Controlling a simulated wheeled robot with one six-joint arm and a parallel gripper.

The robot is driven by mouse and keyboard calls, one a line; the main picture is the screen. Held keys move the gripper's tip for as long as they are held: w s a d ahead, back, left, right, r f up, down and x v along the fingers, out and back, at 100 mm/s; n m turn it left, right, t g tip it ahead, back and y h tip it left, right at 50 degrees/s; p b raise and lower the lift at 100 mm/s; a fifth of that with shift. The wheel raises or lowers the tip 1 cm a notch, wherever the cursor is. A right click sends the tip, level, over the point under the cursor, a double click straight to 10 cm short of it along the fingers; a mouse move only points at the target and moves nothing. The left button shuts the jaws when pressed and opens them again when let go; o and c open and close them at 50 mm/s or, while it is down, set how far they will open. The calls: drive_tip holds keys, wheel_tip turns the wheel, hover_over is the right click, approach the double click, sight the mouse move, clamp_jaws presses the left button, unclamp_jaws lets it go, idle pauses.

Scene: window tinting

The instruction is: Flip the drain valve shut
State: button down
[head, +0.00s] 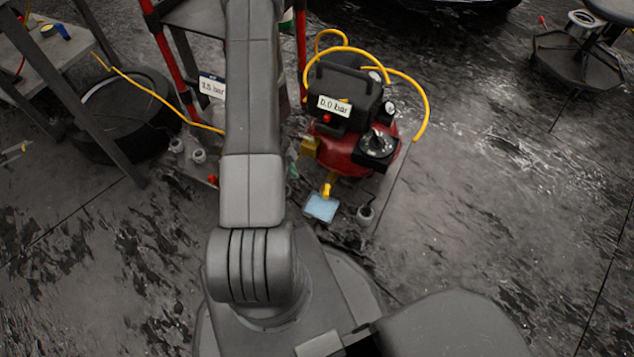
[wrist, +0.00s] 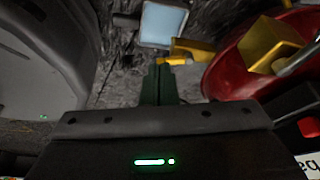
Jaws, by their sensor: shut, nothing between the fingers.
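The compressor has a red tank (head: 345,153) and a black top with a "0.0 bar" label; the tank also shows at the right of the wrist view (wrist: 228,75). The yellow drain valve (head: 327,190) sits low at its front, above a light blue pad (head: 321,207) on the floor. In the wrist view my gripper (wrist: 160,66) is shut and empty. Its dark green fingertips are right at the small orange-yellow end of the drain valve (wrist: 175,60); I cannot tell whether they touch. The pad (wrist: 163,25) lies beyond. In the head view my arm hides most of the gripper.
A yellow block (wrist: 270,45) juts from the tank at the right of the wrist view. A yellow hose (head: 424,105) loops around the compressor. A red-posted rack (head: 173,62) with a "3.5 bar" sign and a black tyre (head: 118,115) stand left.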

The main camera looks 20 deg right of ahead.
sight(327, 189)
drive_tip(key=shift+f, duration=0.1)
drive_tip(key=s+d+f+b, duration=0.4)
drive_tip(key=d+f+b, duration=0.2)
drive_tip(key=f, duration=0.3)
drive_tip(key=shift+d, duration=0.25)
